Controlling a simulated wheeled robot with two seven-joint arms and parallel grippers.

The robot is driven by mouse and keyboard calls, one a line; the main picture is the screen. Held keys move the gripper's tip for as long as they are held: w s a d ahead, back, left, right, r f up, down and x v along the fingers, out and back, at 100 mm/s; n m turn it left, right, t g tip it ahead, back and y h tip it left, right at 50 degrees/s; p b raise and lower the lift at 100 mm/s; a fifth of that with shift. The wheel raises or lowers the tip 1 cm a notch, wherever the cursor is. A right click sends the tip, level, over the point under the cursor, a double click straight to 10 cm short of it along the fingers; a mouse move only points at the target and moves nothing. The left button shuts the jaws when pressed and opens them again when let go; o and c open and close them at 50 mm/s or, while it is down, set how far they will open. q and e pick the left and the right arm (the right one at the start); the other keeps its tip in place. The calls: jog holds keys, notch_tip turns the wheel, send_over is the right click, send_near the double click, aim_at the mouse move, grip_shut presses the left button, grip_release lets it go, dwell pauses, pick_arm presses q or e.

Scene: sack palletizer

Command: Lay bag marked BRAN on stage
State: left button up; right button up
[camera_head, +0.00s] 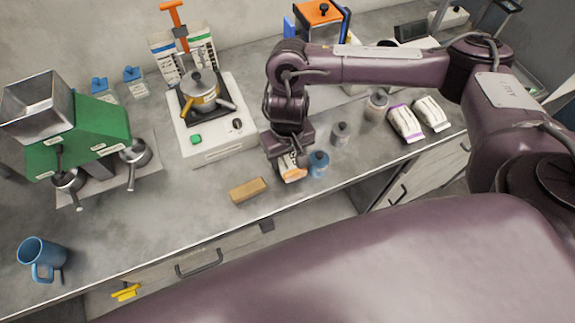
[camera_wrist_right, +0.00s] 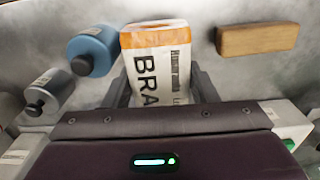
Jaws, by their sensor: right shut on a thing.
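The bag marked BRAN (camera_wrist_right: 160,72) is white with an orange band and dark print. My right gripper (camera_wrist_right: 163,92) is shut on it, with a finger on each side. In the head view the bag (camera_head: 293,175) hangs from my right gripper (camera_head: 286,160) above the counter, close to a blue bottle (camera_head: 318,164). Whether the bag touches the counter cannot be told. A white appliance (camera_head: 215,140) carries a lidded metal pot (camera_head: 201,92); no part is clearly labelled as the stage. My left gripper is not in view.
A wooden block (camera_head: 247,190) lies left of the bag. A green machine (camera_head: 80,137) and a blue mug (camera_head: 42,257) are at the left. The counter between mug and block is clear.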

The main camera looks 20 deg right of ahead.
aim_at(288, 165)
notch_tip(288, 165, down, 4)
jog(key=shift+f+b, duration=0.2)
jog(key=shift+b, duration=0.55)
jog(key=o, duration=0.8)
jog(key=shift+f, duration=0.1)
